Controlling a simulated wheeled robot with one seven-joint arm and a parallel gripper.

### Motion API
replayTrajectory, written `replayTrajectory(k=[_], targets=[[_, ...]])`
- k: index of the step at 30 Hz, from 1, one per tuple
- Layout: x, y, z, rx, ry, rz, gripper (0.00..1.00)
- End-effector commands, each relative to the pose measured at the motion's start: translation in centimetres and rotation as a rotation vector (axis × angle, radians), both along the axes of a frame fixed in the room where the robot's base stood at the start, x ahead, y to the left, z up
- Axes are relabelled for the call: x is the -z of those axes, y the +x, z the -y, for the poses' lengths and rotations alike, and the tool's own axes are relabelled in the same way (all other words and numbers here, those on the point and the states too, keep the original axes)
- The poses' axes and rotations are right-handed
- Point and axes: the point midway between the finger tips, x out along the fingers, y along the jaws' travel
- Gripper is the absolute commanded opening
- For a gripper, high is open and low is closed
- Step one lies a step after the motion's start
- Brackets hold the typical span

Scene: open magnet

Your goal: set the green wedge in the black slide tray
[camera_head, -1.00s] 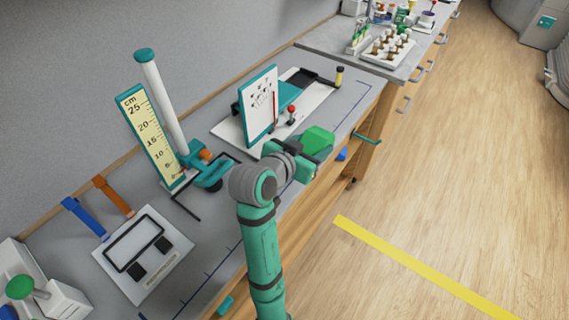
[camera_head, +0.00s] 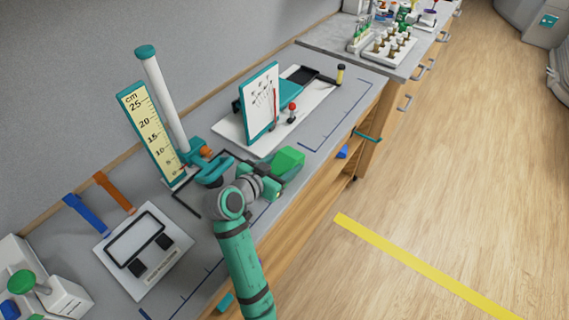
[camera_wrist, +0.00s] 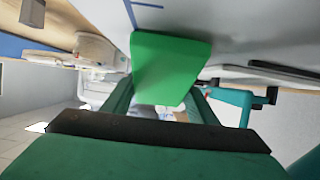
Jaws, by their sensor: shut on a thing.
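The green wedge (camera_head: 289,160) is held in my gripper (camera_head: 276,180), near the front edge of the bench in the head view. My gripper is shut on it. In the wrist view the wedge (camera_wrist: 170,68) fills the space between and beyond the fingers, its broad green face toward the camera. A black tray-like part (camera_head: 303,75) sits at the far end of a white base, behind a teal block (camera_head: 283,97); I take it for the slide tray. The wedge is well apart from it, nearer to me.
An upright white panel (camera_head: 260,103) and a red-knobbed lever (camera_head: 291,110) stand between the wedge and the black part. A ruler stand (camera_head: 150,133) and tall white column (camera_head: 165,100) rise at left. A black-framed white plate (camera_head: 168,262) lies front left. Bench right of the base is clear.

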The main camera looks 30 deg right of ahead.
Motion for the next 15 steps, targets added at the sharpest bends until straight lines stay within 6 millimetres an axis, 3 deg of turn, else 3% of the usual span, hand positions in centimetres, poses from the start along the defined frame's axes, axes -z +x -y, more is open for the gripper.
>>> replayTrajectory(k=[10,11,12,15], targets=[[0.3,-0.03,0.06,0.001,0.0,0.0,0.31],[0.29,-0.03,0.07,0.001,-0.001,0.001,0.57],[0.26,-0.03,0.08,0.001,-0.001,0.001,0.67],[0.26,-0.04,0.1,0.001,-0.001,0.001,0.71]])
